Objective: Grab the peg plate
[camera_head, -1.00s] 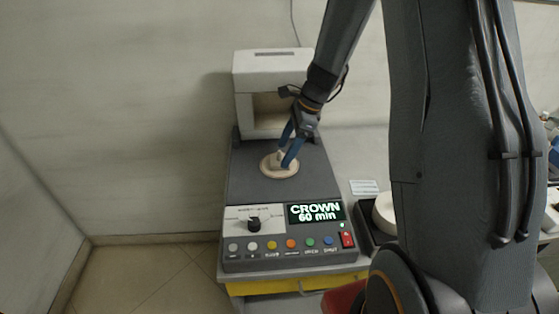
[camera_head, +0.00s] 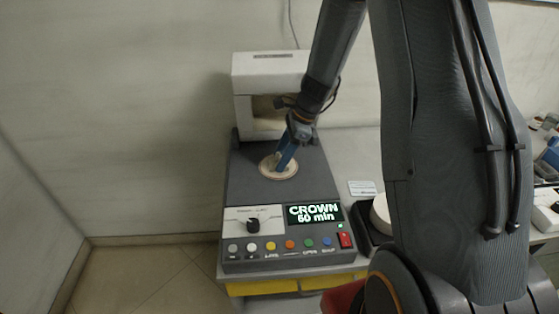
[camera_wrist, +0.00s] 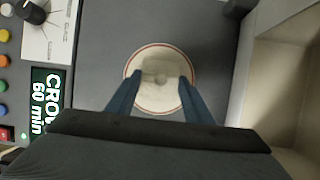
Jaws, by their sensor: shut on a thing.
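The peg plate (camera_head: 268,171) is a round, pale disc with a thin reddish ring near its rim. It lies on or just above the dark grey top of the machine. My gripper (camera_head: 283,163) comes down onto the plate from above, with blue fingers. In the wrist view my gripper (camera_wrist: 160,83) has its fingers on both sides of the plate's middle, shut on it. The fingertip contact is partly hidden in the head view.
The machine's front panel (camera_head: 254,214) has a knob, coloured buttons and a screen (camera_head: 314,214) reading "CROWN 60 min". A white open-fronted chamber (camera_head: 244,83) stands behind the plate. A dark-based device with a white round top (camera_head: 381,214) stands to the right.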

